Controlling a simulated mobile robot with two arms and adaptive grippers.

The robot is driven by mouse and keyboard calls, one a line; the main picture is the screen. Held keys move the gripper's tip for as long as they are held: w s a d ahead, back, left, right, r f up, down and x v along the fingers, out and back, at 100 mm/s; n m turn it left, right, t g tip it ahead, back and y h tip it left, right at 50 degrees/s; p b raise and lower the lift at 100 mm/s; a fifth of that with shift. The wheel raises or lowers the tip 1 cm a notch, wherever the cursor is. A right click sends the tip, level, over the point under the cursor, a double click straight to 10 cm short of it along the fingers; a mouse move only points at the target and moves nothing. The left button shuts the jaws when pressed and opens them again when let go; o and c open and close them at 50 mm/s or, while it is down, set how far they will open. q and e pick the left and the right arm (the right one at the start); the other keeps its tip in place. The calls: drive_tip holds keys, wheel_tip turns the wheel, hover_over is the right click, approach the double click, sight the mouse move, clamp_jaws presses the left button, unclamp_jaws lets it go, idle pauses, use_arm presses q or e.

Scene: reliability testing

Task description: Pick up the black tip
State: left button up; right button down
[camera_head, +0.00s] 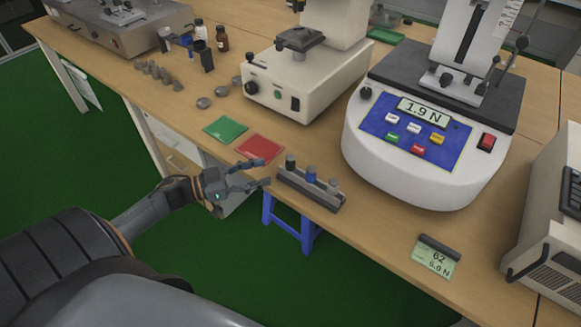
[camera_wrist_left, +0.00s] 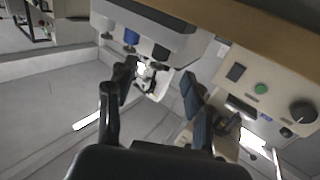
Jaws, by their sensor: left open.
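The black tip (camera_head: 291,162) stands upright at the left end of a small grey rack (camera_head: 309,191) near the table's front edge. A blue tip (camera_head: 311,175) and a grey tip (camera_head: 333,185) stand in the same rack. In the left wrist view the rack (camera_wrist_left: 165,22) is at the top, with the blue tip (camera_wrist_left: 131,37) and the dark tip (camera_wrist_left: 160,52) under it. My left gripper (camera_head: 267,172) is open and empty, just left of the black tip and apart from it. Its spread fingers also show in the left wrist view (camera_wrist_left: 160,76). My right gripper is not in view.
A red square (camera_head: 259,149) and a green square (camera_head: 225,129) lie behind my left gripper. A white force tester (camera_head: 400,170) stands right of the rack, a beige device (camera_head: 300,90) behind. A blue stool (camera_head: 306,236) is below the edge.

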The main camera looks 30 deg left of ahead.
sight(290, 165)
use_arm(q)
drive_tip(key=x, duration=0.3)
drive_tip(key=shift+w+d+b, duration=0.2)
drive_tip(key=shift+w+b, duration=0.05)
drive_tip(key=shift+b, duration=0.1)
drive_tip(key=shift+w+d+f+b, duration=0.15)
drive_tip(key=shift+w+d+b, duration=0.2)
drive_tip(key=shift+w+b, duration=0.1)
drive_tip(key=b+x, duration=0.1)
drive_tip(key=x, duration=0.2)
drive_tip(key=shift+w+d, duration=0.15)
drive_tip(key=shift+w, duration=0.2)
drive_tip(key=shift+w+d, duration=0.15)
drive_tip(key=shift+w, duration=0.05)
clamp_jaws()
